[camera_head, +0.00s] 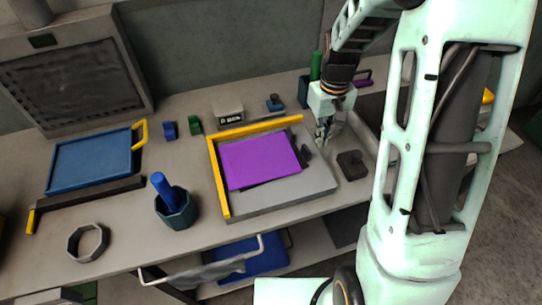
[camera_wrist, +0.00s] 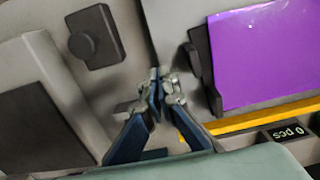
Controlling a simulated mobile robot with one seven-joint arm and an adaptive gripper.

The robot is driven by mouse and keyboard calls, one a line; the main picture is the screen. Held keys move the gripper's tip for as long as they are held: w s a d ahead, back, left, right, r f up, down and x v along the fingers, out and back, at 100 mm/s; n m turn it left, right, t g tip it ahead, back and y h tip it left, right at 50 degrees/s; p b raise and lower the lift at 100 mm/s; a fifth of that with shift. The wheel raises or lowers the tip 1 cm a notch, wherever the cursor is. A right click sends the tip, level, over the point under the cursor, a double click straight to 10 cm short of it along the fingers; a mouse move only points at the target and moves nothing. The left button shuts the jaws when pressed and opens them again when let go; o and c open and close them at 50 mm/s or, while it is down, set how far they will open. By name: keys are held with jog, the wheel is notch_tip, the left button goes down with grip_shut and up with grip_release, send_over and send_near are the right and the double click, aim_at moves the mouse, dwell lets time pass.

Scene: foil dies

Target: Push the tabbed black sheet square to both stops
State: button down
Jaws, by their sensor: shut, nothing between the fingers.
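A purple sheet (camera_head: 258,161) lies on the grey plate (camera_head: 290,193), close to the yellow left stop (camera_head: 217,178) and the yellow back stop (camera_head: 255,127). Black shows as a thin strip along its front edge, and a dark upright tab (camera_head: 305,153) stands at its right side; most of any black sheet is hidden under the purple. In the wrist view the tab (camera_wrist: 203,62) is beside the purple sheet (camera_wrist: 262,55). My gripper (camera_head: 322,141) is shut and empty, to the right of the tab near the plate's back right corner, apart from the tab.
A dark block with a knob (camera_head: 352,165) sits right of the plate. A blue cup (camera_head: 176,207), a ring (camera_head: 88,242) and a blue tray (camera_head: 92,160) are to the left.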

aim_at(305, 147)
jog(key=shift+f+b, duration=0.7)
jog(key=shift+f, duration=0.2)
dwell(0.4)
jog(key=shift+a, duration=0.1)
dwell(0.5)
jog(key=shift+s+a, duration=0.25)
jog(key=shift+a, duration=0.55)
jog(key=shift+s+a, duration=0.3)
jog(key=shift+a, duration=0.5)
jog(key=shift+s+a, duration=0.25)
jog(key=shift+a, duration=0.55)
jog(key=shift+d, duration=0.15)
jog(key=shift+w+d+r, duration=0.1)
jog(key=shift+w+d, duration=0.1)
jog(key=shift+d, duration=0.2)
notch_tip(305, 147, up, 8)
jog(key=p, duration=0.5)
jog(key=shift+p, duration=0.3)
